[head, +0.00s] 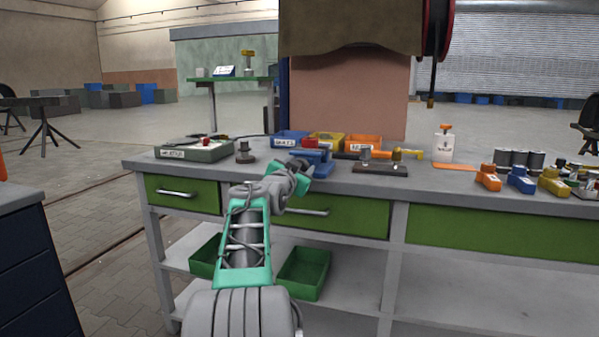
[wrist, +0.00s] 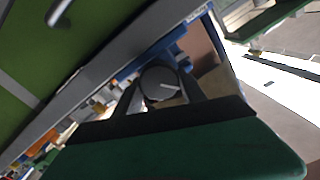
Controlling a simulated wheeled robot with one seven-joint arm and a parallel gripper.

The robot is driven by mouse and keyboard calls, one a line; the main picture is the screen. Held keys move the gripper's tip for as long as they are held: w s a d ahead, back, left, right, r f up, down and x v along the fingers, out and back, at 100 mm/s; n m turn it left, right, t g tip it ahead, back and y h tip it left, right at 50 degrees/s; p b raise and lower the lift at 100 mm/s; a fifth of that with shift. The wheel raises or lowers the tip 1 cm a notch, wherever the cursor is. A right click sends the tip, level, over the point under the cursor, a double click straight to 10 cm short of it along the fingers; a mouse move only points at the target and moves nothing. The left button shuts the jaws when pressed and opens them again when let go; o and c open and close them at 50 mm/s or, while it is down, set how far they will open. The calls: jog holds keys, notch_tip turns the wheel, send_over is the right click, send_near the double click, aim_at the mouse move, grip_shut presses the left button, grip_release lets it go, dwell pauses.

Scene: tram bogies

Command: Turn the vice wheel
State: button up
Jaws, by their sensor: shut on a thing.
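The blue vice (head: 321,158) stands at the front edge of the workbench in the head view. My gripper (head: 299,166) is at its front side, and the arm hides part of the vice there. In the wrist view the round dark grey vice wheel (wrist: 158,80) with a pale bar across its face lies between the two dark fingers of my gripper (wrist: 162,92). The fingers are shut on the wheel. Blue parts of the vice (wrist: 178,44) show behind it. The wheel itself is hidden in the head view.
The grey workbench (head: 440,184) has green drawers below. A grey-green tray (head: 195,151), blue, yellow and orange bins (head: 362,143), a dark block (head: 380,169) and a white bottle (head: 443,145) stand on it. A green bin (head: 304,273) sits on the lower shelf.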

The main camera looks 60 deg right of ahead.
dwell(0.4)
jog(key=o, duration=1.4)
jog(key=a, duration=0.2)
jog(key=s+a, duration=0.1)
jog(key=a, duration=0.4)
jog(key=shift+s+a+p, duration=0.15)
jog(key=shift+a+p, duration=0.2)
jog(key=shift+p, duration=0.05)
